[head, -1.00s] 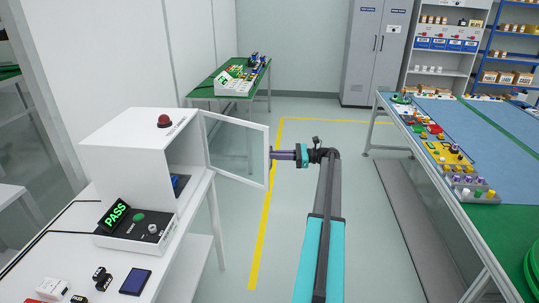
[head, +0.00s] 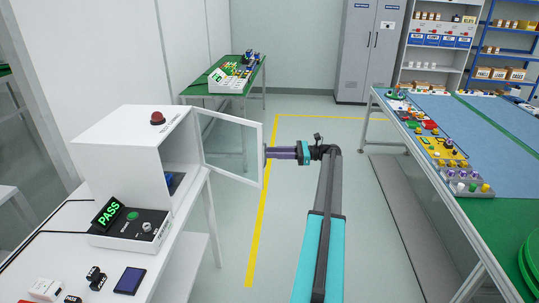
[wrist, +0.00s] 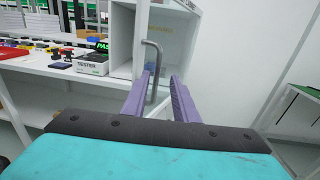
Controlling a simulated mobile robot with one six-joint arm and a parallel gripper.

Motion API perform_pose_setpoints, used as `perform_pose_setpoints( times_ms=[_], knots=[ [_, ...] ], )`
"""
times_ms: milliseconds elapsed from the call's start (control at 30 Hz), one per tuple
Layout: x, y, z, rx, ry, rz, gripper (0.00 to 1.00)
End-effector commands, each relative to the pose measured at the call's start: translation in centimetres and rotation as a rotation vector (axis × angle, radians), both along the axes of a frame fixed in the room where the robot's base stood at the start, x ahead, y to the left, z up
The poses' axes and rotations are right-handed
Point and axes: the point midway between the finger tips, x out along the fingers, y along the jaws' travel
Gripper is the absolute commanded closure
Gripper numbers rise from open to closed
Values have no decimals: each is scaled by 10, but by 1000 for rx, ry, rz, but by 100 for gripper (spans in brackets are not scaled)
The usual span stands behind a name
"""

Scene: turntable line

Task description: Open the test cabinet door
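The white test cabinet (head: 115,155) stands on the white bench at left. Its framed glass door (head: 230,183) is swung outward, showing part of the inside. My gripper (head: 268,153) reaches in from the right at the door's free edge. In the wrist view, my gripper (wrist: 163,75) has its purple fingers apart. The grey bar handle (wrist: 156,62) stands upright between them, nearer the left finger, with a gap to the right finger. The head view does not show the handle clearly.
A tester with a green PASS display (head: 109,213) sits before the cabinet, with small parts and a blue panel (head: 131,280) nearby. A long workbench (head: 415,150) with parts runs along the right. The floor between is clear.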

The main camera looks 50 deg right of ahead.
Motion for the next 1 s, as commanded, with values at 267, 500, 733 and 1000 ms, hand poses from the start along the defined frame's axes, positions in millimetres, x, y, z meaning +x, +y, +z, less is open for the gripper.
perform_pose_setpoints(
  times_ms=[267,500,733,1000],
  knots=[
    [-26,-24,-2,0,1,-1,74],
    [-34,-31,-1,0,1,1,74],
    [-34,-31,-1,-1,1,1,74],
    [-26,-16,-12,-14,11,11,100]
  ],
)
